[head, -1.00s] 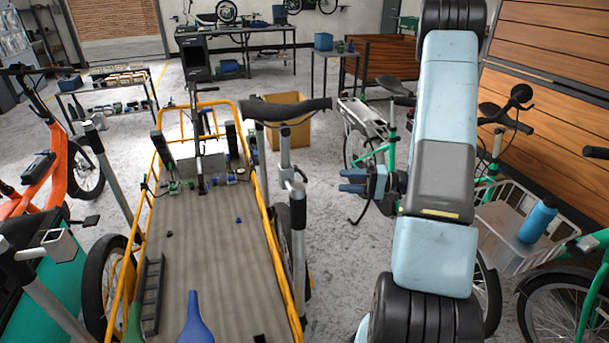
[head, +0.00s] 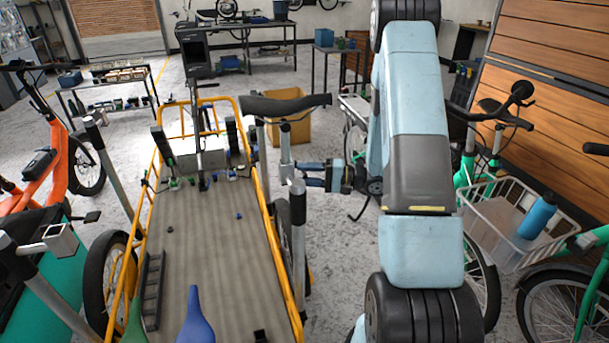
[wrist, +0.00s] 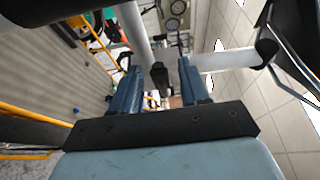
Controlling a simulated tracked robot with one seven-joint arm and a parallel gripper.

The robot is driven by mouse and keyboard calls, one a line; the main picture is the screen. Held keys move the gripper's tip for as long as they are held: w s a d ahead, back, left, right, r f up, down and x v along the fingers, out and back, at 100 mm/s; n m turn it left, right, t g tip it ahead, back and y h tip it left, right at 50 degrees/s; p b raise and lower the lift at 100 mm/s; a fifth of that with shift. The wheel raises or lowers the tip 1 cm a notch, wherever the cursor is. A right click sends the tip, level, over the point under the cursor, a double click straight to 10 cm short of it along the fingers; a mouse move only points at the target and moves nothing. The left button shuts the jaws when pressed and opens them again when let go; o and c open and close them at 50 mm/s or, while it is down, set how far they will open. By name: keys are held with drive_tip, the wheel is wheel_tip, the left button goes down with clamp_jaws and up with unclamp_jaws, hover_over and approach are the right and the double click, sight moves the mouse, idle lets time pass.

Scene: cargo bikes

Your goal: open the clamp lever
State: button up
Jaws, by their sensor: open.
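In the wrist view, a small dark piece, apparently the clamp lever (wrist: 159,76), lies between the two open fingers, in front of the pale tubes (wrist: 136,32). I cannot tell whether either finger touches it. In the head view the lever is too small or hidden to make out.
The yellow-railed cargo bed (head: 215,250) lies left of my gripper. A cardboard box (head: 290,130) stands behind the post. Green bikes and a white basket (head: 500,225) with a blue bottle (head: 537,215) are on the right. Open floor (head: 335,240) shows below my gripper.

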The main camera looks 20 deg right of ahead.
drive_tip(key=shift+w+a, duration=0.15)
drive_tip(key=shift+a, duration=0.15)
drive_tip(key=shift+c, duration=0.2)
clamp_jaws()
drive_tip(key=shift+f, duration=0.1)
